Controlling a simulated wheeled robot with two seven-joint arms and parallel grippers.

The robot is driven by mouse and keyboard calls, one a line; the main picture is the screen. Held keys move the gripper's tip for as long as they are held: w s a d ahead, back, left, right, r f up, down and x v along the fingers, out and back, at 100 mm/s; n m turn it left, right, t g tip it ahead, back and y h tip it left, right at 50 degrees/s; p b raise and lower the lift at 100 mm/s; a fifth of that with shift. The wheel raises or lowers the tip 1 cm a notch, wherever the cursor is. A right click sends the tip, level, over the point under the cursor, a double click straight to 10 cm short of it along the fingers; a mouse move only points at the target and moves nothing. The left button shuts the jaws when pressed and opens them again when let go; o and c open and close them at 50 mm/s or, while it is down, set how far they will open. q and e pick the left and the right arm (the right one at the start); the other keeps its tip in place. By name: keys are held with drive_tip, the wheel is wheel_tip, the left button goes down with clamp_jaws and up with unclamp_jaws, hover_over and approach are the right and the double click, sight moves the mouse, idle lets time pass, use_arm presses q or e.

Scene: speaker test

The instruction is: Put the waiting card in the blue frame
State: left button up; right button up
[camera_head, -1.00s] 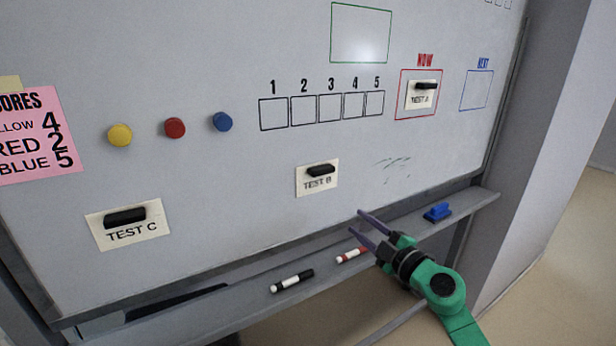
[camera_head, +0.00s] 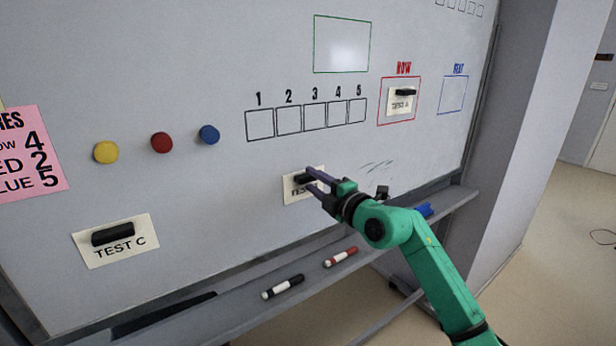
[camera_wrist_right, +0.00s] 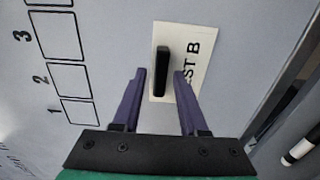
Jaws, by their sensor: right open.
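The TEST B card (camera_head: 291,194) is on the whiteboard, with a black handle (camera_head: 303,180) on it. My right gripper (camera_head: 311,179) is open at this card and partly hides it. In the right wrist view the black handle (camera_wrist_right: 162,72) shows between the two spread finger ends, and I cannot tell whether they touch it. The TEST C card (camera_head: 120,250) is at the lower left of the board, also with a black handle. The TEST A card (camera_head: 401,107) is inside the red frame (camera_head: 379,110). The blue frame (camera_head: 453,95) at the right is empty. My left gripper is not in view.
Yellow, red and blue round magnets (camera_head: 209,134) sit left of the numbered boxes (camera_head: 315,116).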

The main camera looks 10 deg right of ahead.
sight(311, 180)
drive_tip(key=shift+w, duration=0.15)
clamp_jaws()
drive_tip(key=shift+r+p, duration=0.1)
drive_tip(key=shift+p, duration=0.4)
drive_tip(key=shift+d, duration=0.1)
drive_tip(key=shift+p+v, duration=0.6)
drive_tip(key=shift+v, duration=2.95)
